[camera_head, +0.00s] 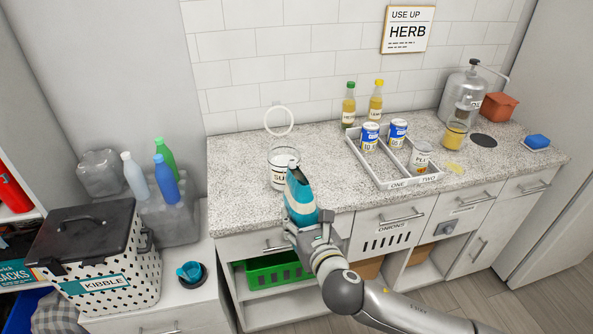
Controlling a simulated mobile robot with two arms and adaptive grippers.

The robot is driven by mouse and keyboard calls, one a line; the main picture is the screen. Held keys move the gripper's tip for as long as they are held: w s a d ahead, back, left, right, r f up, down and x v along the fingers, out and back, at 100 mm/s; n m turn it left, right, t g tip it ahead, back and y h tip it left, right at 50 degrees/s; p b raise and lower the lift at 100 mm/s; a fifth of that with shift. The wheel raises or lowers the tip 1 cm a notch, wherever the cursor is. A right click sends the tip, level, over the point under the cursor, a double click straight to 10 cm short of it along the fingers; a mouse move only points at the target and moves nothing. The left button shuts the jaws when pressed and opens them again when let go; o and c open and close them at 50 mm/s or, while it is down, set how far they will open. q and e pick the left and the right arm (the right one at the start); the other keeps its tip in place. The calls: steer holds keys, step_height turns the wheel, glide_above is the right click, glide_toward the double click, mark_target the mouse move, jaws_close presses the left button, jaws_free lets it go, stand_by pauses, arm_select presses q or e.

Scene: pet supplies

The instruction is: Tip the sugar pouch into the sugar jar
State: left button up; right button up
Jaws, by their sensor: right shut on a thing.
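The sugar jar (277,181) is a clear jar with a white label reading "SU", near the counter's front left. A pale ring (279,134) stands upright behind it, perhaps its open lid. My right gripper (308,222) is shut on a teal and white pouch (300,197), which I take for the sugar pouch. The pouch is just in front and to the right of the jar, its narrow end at the jar's rim. It hides part of the jar and label. I cannot tell whether they touch or whether anything pours. My left gripper is out of view.
A divided white tray (398,183) with several cans stands right of the jar. Two bottles (348,106) stand behind it. A grinder (463,92) and a yellow-filled glass (455,135) are farther right. The counter (236,185) left of the jar is clear.

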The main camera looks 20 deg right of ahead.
steer(key=shift+g, duration=0.8)
steer(key=w, duration=0.6)
steer(key=shift+w+a+r, duration=0.15)
steer(key=shift+w+a, duration=0.05)
steer(key=shift+a, duration=0.2)
steer(key=w+d+r+g+p, duration=0.1)
steer(key=w, duration=0.4)
steer(key=shift+w+d+r+m+g+h, duration=0.15)
steer(key=shift+w+d+m+g+h, duration=0.15)
steer(key=shift+w+m+h, duration=0.1)
steer(key=shift+w+d+r+g, duration=0.3)
steer(key=shift+w+r, duration=0.2)
steer(key=shift+w, duration=0.05)
arm_select(q)
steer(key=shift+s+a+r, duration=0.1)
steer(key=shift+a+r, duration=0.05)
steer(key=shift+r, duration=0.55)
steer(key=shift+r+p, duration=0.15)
steer(key=shift+p, duration=0.15)
